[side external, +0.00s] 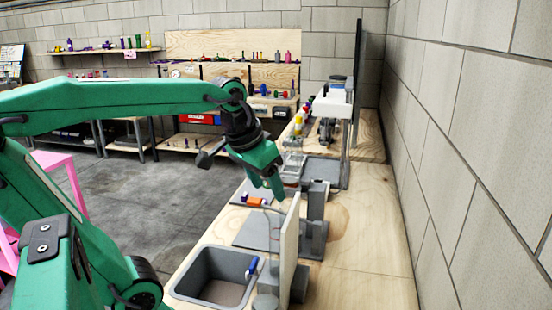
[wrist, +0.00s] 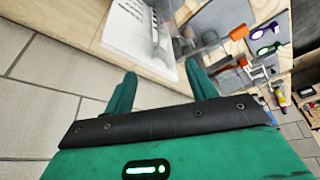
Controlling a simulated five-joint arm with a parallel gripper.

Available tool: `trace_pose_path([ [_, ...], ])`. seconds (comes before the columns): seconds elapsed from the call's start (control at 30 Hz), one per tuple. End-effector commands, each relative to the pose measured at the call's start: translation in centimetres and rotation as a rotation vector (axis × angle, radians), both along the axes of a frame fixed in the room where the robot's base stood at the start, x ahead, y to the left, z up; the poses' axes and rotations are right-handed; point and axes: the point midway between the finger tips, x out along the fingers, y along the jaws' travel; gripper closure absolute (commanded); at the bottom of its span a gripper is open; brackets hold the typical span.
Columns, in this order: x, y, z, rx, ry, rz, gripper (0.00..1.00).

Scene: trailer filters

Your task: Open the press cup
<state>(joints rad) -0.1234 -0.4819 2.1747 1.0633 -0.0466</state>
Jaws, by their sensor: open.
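My gripper (side external: 266,184) points down over the workbench in the side external view, with nothing seen between its fingers. In the wrist view its two green fingers (wrist: 160,84) stand apart. A clear, cup-like part (side external: 293,168) shows just behind and right of the fingers, by a grey upright stand. It may be the press cup, but I cannot tell whether it is open or shut. In the wrist view a clear and grey fixture (wrist: 205,42) lies beyond the right finger, blurred.
A grey bin (side external: 190,288) with a blue-handled tool (side external: 252,266) sits at the near end of the wooden bench (side external: 350,285). A pale upright panel (side external: 290,240) and grey stand (side external: 315,230) rise right of the gripper. An orange part (side external: 254,201) lies below. A block wall borders the right.

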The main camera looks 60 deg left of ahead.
Motion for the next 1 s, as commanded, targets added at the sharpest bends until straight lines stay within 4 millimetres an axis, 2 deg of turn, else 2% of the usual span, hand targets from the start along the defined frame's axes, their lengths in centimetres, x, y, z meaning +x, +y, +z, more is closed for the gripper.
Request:
trace_pose_path([
  [0.2, 3.9, 3.1, 2.4, -0.02, 0.063, 0.105, 0.44],
  [0.5, 8.5, 8.1, 4.5, -0.053, 0.148, 0.244, 0.44],
  [0.77, 11.9, 13.2, 4.9, -0.085, 0.217, 0.365, 0.44],
  [1.0, 14.2, 18.3, 4.4, -0.119, 0.283, 0.475, 0.44],
])
